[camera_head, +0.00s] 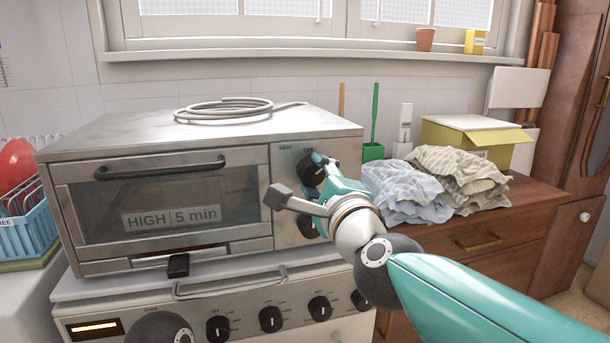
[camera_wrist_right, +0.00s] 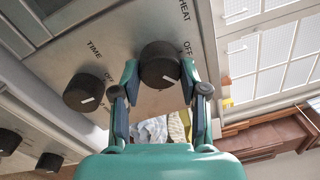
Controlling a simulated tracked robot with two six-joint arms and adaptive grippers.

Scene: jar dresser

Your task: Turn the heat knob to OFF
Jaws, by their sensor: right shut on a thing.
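The black heat knob (camera_head: 311,172) is the upper knob on the toaster oven's right panel, under the HEAT and OFF lettering. My right gripper (camera_head: 324,168) is at this knob, and its fingers partly cover it. In the right wrist view, the heat knob (camera_wrist_right: 159,64) sits between the two fingertips of my right gripper (camera_wrist_right: 160,80), which are shut on it. Its white mark points to the lower right there, away from the OFF lettering (camera_wrist_right: 187,48).
The time knob (camera_wrist_right: 84,93) is beside the heat knob, lower on the oven panel (camera_head: 284,228). A coiled cable (camera_head: 225,108) lies on the oven. Cloths (camera_head: 405,190) and a yellow box (camera_head: 470,140) stand on the dresser at right. A blue rack (camera_head: 28,232) is at left.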

